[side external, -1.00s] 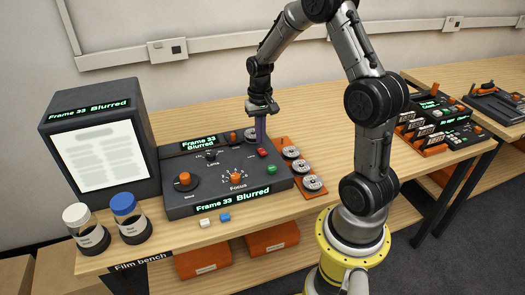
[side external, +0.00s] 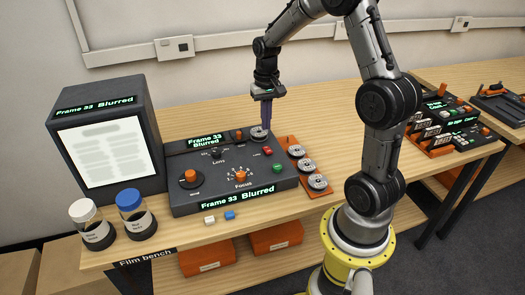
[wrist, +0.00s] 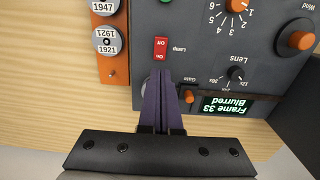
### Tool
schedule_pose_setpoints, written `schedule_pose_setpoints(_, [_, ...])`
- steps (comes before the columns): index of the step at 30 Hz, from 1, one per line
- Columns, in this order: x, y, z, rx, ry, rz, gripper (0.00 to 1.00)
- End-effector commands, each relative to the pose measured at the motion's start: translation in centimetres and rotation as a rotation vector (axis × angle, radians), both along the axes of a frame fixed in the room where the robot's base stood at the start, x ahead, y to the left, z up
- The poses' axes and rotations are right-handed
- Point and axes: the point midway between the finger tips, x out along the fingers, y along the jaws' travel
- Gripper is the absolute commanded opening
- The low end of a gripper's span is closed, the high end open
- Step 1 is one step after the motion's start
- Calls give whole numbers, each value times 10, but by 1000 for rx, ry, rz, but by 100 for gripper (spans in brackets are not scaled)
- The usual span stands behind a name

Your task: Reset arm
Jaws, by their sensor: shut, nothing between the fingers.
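My gripper (side external: 266,125) hangs pointing down over the back right of the dark film console (side external: 182,207). Its purple fingers are together and empty; in the wrist view the fingertips (wrist: 162,76) appear just below the red lamp switch (wrist: 161,49). In the side view they overlap a grey reel (side external: 259,133); whether they touch it I cannot tell. The console has an orange focus knob (side external: 240,174), a lens knob (side external: 217,153), a wind knob (side external: 190,175) and a green button (side external: 278,168). Its display (side external: 245,197) reads "Frame 33 Blurred".
A viewer screen (side external: 105,152) stands left of the console, with a white-lidded jar (side external: 96,236) and a blue-lidded jar (side external: 139,225) before it. White (side external: 209,220) and blue blocks (side external: 230,215) lie in front. Reels sit on an orange tray (side external: 284,145). Bare bench lies behind.

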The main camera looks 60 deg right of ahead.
Motion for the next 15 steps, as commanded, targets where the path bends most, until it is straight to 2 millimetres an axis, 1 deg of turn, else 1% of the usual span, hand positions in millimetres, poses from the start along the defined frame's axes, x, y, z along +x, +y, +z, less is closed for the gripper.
schedule_pose_setpoints(2, [6,8,7,-10,-17,25,0])
schedule_pose_setpoints(5, [17,26,39,-47,-84,81,0])
schedule_pose_setpoints(6, [18,39,54,-62,-115,111,0])
schedule_pose_setpoints(8, [15,60,78,-84,-165,160,0])
schedule_pose_setpoints(9, [10,75,94,-96,-199,197,0])
schedule_pose_setpoints(11, [-1,98,115,-114,-248,255,0])
schedule_pose_setpoints(12, [-10,112,126,-124,-277,295,0])
schedule_pose_setpoints(14, [-26,132,141,-137,-322,355,0])
schedule_pose_setpoints(15, [-39,144,149,-146,-350,394,0])
